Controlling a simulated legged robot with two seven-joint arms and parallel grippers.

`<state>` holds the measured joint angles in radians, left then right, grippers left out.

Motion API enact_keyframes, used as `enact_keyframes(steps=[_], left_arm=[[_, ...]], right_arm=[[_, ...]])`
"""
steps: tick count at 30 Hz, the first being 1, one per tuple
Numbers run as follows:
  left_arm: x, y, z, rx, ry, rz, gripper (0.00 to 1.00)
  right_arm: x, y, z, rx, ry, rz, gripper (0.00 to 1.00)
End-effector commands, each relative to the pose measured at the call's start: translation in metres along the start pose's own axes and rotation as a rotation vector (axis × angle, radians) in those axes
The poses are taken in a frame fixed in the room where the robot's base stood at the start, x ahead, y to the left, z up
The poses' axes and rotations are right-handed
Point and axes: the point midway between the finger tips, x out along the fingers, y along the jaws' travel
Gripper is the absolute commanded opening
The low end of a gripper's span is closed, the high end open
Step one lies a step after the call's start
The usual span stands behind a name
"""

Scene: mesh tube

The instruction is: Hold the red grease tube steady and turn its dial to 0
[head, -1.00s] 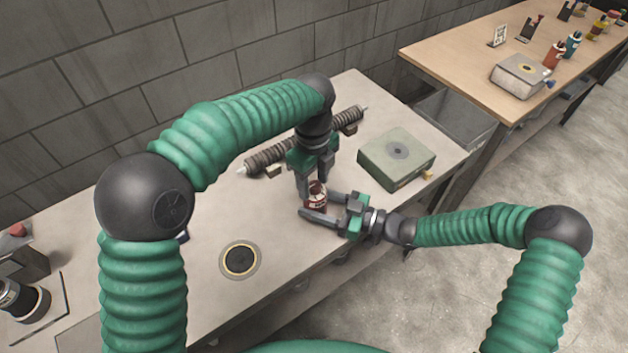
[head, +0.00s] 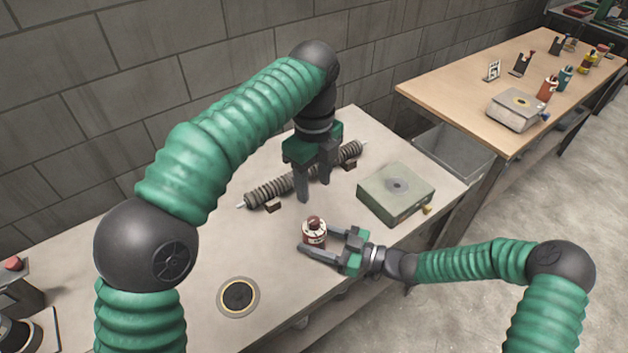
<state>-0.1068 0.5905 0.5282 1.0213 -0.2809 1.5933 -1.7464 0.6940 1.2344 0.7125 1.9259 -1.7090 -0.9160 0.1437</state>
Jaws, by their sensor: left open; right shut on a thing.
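The red grease tube (head: 314,234) stands upright on the grey bench, with a pale dial band and a dark red cap on top. My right gripper (head: 318,243) is shut on the tube, its two fingers on either side of the body from the right. My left gripper (head: 314,190) is open and empty, fingers pointing down, above and behind the tube and clear of it. The number on the dial is too small to read.
A ribbed roller (head: 272,191) lies behind the tube. A green-grey box (head: 396,194) with a round top plate stands to the right. A dark round pad (head: 238,296) is at the front left. A wooden table (head: 450,88) holds more tubes and a grey box.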

Motion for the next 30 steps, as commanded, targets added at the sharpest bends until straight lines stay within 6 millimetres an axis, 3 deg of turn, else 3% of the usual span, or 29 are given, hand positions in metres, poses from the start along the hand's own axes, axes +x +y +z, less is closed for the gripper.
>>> enact_keyframes(steps=[5,6,12,23,30], left_arm=[[0.001,0.0,0.0,0.0,0.0,0.0,0.48],[0.001,0.0,0.0,0.0,0.0,0.0,0.48],[0.001,0.0,0.0,0.0,0.0,0.0,0.48],[0.0,0.0,-0.001,0.0,-0.001,0.0,0.48],[0.0,0.0,-0.001,0.0,-0.001,0.0,0.48]], right_arm=[[0.0,-0.001,0.001,0.001,-0.003,-0.001,0.04],[0.0,-0.001,0.001,0.001,-0.003,-0.001,0.53],[0.0,-0.001,0.001,0.001,-0.002,0.0,0.77],[-0.007,0.0,0.001,0.0,-0.002,0.001,0.77],[-0.061,0.001,0.001,-0.001,-0.003,0.003,0.77]])
